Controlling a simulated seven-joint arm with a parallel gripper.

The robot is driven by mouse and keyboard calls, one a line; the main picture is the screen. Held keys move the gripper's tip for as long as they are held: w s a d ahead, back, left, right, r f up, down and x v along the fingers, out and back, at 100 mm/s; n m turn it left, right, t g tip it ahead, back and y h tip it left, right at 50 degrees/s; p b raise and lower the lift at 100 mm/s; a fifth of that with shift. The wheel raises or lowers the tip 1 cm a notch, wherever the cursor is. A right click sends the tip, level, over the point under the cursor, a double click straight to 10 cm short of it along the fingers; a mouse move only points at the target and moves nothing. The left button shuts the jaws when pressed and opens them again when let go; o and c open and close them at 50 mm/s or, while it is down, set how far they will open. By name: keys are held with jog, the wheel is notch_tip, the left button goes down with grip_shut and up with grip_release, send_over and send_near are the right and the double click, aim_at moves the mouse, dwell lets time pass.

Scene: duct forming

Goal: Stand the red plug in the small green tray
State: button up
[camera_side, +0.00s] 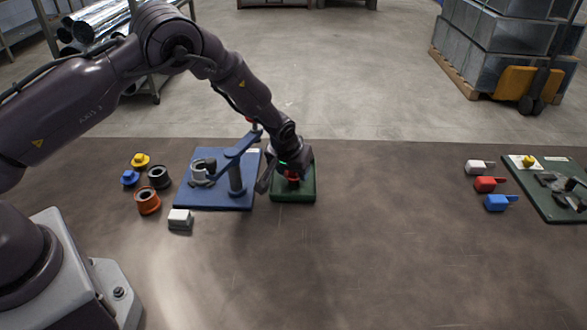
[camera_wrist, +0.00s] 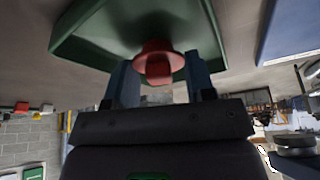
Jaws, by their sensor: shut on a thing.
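The red plug (camera_wrist: 155,62) is between the two fingers of my gripper (camera_wrist: 160,75) in the wrist view, with its wide flange toward the tray. In the side view my gripper (camera_side: 289,170) is over the small green tray (camera_side: 294,196), shut on the red plug (camera_side: 291,178). The green tray (camera_wrist: 85,42) fills the top of the wrist view behind the plug. The plug looks roughly upright at the tray. I cannot tell whether its base touches the tray floor.
Coloured blocks and a green board (camera_side: 548,200) are at far right. The table between is clear.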

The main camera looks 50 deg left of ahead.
jog(key=shift+f, duration=0.1)
jog(key=o, duration=0.5)
jog(key=shift+f, duration=0.1)
jog(key=o, duration=0.4)
